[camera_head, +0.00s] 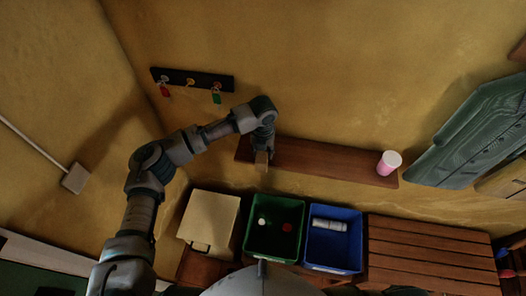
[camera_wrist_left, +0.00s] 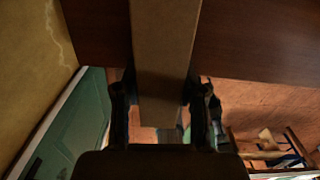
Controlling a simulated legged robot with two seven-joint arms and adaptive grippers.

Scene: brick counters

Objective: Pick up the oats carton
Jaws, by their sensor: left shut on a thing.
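My left gripper (camera_head: 262,153) is at the left part of the wooden wall shelf (camera_head: 320,158). It is shut on a plain tan carton, taken as the oats carton (camera_wrist_left: 164,45); no label can be read. In the left wrist view the carton stands between the two fingers (camera_wrist_left: 160,108) and runs up out of the picture. In the head view only a small part of the carton (camera_head: 261,158) shows below the gripper. I cannot tell whether the carton touches the shelf. My right gripper is not in view.
A pink cup (camera_head: 387,166) stands at the shelf's right end; the shelf between is clear. Below are a cream box (camera_head: 209,218), a green bin (camera_head: 262,253) and a blue bin (camera_head: 333,262) with a white cylinder (camera_head: 329,225). A key rack (camera_head: 200,80) hangs above left.

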